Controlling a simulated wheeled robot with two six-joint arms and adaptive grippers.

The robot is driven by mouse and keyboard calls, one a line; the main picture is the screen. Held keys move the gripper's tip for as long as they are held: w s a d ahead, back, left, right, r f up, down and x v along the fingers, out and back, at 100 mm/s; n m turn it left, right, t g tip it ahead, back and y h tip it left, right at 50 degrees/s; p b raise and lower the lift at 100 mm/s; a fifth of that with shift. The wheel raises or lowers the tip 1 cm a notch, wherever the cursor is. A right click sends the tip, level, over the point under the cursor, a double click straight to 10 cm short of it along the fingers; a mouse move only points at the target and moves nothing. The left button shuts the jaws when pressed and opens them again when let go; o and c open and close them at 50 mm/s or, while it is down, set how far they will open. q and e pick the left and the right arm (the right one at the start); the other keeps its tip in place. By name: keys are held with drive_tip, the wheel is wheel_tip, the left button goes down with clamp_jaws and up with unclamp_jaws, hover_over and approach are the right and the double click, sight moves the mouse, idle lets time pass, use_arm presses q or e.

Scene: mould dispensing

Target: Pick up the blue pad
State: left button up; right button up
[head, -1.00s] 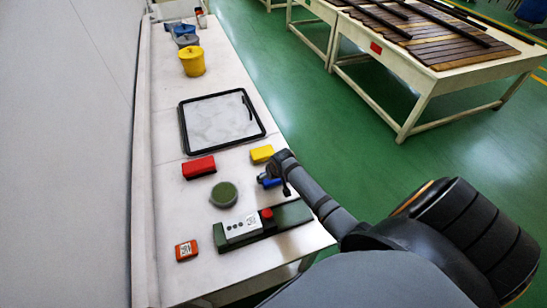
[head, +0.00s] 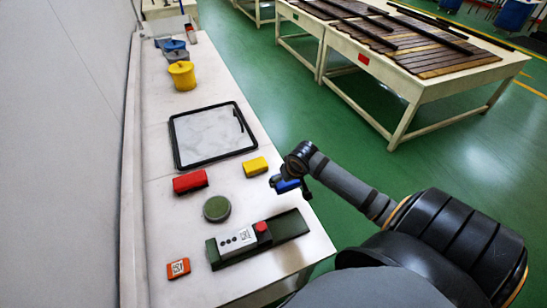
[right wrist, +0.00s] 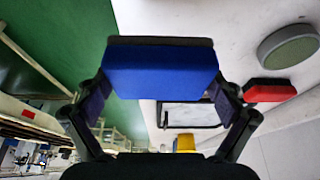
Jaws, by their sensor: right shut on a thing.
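The blue pad (right wrist: 160,72) is a block with a dark backing, held between the fingers of my right gripper (right wrist: 160,100) in the right wrist view. In the head view the blue pad (head: 287,185) shows at the end of my right arm, with the right gripper (head: 291,178) shut on it. It appears raised above the right edge of the white table (head: 165,225), apart from the tabletop. My left gripper is not in view.
A red pad (head: 190,181), a yellow pad (head: 255,166) and a green round pad (head: 217,208) lie on the table. A black-rimmed tray (head: 176,148) lies behind them. A green device with a red button (head: 260,227) and an orange box (head: 178,268) are in front. Yellow (head: 182,76) and blue pots stand farther back.

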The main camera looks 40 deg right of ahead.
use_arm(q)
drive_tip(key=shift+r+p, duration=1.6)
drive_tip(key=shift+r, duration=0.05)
use_arm(e)
drive_tip(key=s+d+r, duration=0.2)
drive_tip(key=s+d, duration=0.1)
drive_tip(key=s, duration=0.2)
drive_tip(key=shift+r, duration=0.4)
drive_tip(key=shift+d, duration=0.1)
